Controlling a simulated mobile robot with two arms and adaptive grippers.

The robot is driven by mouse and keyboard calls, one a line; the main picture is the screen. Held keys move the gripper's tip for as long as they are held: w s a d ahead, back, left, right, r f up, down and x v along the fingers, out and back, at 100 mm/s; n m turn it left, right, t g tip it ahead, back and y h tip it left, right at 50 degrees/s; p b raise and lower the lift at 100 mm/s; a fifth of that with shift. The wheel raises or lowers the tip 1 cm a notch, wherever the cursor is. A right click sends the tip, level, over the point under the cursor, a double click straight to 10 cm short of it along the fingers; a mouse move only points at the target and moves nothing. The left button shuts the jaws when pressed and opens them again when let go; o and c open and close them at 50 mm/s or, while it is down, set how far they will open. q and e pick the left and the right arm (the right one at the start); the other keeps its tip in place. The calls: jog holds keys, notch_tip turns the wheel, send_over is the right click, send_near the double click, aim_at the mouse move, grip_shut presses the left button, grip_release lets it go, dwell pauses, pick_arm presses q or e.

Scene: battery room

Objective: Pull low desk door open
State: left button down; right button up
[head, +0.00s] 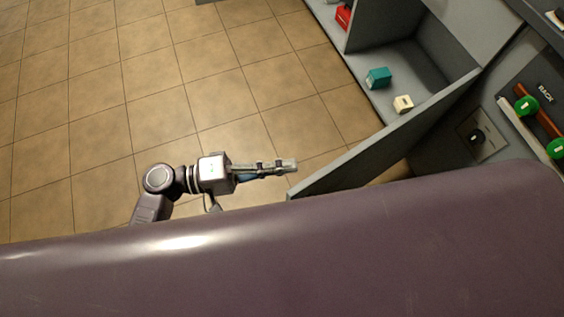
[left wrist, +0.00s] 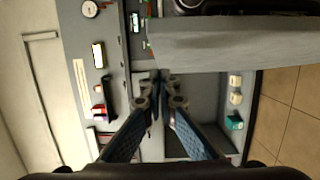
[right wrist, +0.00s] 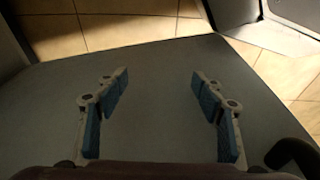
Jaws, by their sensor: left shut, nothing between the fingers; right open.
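The low desk door (head: 385,140) is a grey panel that stands swung out from the desk in the head view. Behind it the compartment (head: 425,62) is open to view. My left gripper (head: 292,165) is shut and empty, close to the door's free edge. In the left wrist view the left fingertips (left wrist: 160,77) show in front of the open compartment, below the grey door panel (left wrist: 230,45). My right gripper (right wrist: 160,85) is open and empty over a flat grey panel (right wrist: 155,125); I cannot tell whether this is the door. It is hidden in the head view.
A teal block (head: 378,77) and a cream block (head: 403,103) sit in the compartment. A red object (head: 343,17) is further back. A black handle (head: 477,137) and green knobs (head: 526,105) are at the right. The tiled floor at left is clear.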

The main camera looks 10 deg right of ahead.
pick_arm(q)
jog(key=a, duration=1.2)
